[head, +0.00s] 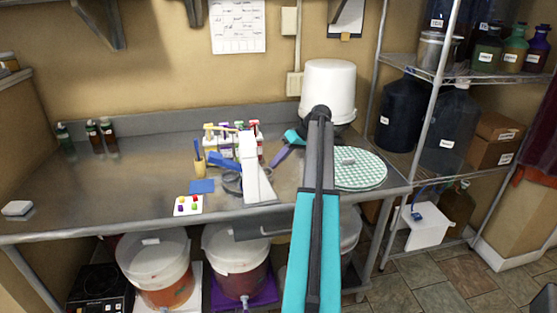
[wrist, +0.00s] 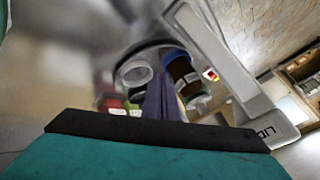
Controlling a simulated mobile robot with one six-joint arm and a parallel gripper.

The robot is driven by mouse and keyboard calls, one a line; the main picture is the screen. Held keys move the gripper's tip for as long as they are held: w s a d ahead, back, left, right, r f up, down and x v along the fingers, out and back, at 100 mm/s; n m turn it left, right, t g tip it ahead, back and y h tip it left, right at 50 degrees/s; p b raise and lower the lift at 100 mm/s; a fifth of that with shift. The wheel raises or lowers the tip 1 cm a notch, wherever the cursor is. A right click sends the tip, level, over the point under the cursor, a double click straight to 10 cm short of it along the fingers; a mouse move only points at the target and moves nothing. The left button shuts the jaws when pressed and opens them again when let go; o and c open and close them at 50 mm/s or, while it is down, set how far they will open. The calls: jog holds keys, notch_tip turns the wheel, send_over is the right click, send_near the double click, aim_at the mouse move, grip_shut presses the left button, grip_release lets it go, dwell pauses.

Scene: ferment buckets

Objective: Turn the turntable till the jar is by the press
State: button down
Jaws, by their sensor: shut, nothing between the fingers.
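The turntable looks to be a dark grey disc (head: 231,184), mostly hidden behind a white wedge-shaped stand (head: 254,178), which may be the press. The stand also shows, tilted, in the wrist view (wrist: 222,55). A pale round jar top (wrist: 137,74) shows in the wrist view beside a blue-and-brown container (wrist: 178,62); I cannot tell which is the jar. My gripper (head: 273,164) is shut and empty, right of the stand. Its purple fingers (wrist: 165,76) point among the containers in the wrist view; contact with the disc cannot be told.
Several small coloured bottles (head: 212,140) stand behind the stand. A white bucket (head: 328,85) and a green checkered round piece (head: 360,169) are at the right. A blue square (head: 201,186) and a white card (head: 188,206) lie in front. The left part of the steel table (head: 110,185) is mostly clear.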

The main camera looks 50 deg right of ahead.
jog(key=p+x, duration=0.1)
jog(key=x, duration=0.6)
jog(key=shift+f+p, duration=0.1)
jog(key=shift+p, duration=0.2)
jog(key=shift+a, duration=0.1)
jog(key=shift+w+a+m+b, duration=0.1)
jog(key=shift+a+m+b, duration=0.3)
jog(key=shift+a, duration=0.25)
jog(key=shift+r, duration=0.2)
jog(key=shift+d+r, duration=0.1)
jog(key=shift+r, duration=0.1)
jog(key=p+v, duration=0.3)
jog(key=v, duration=0.6)
jog(key=shift+s, duration=0.55)
jog(key=shift+w+r, duration=0.1)
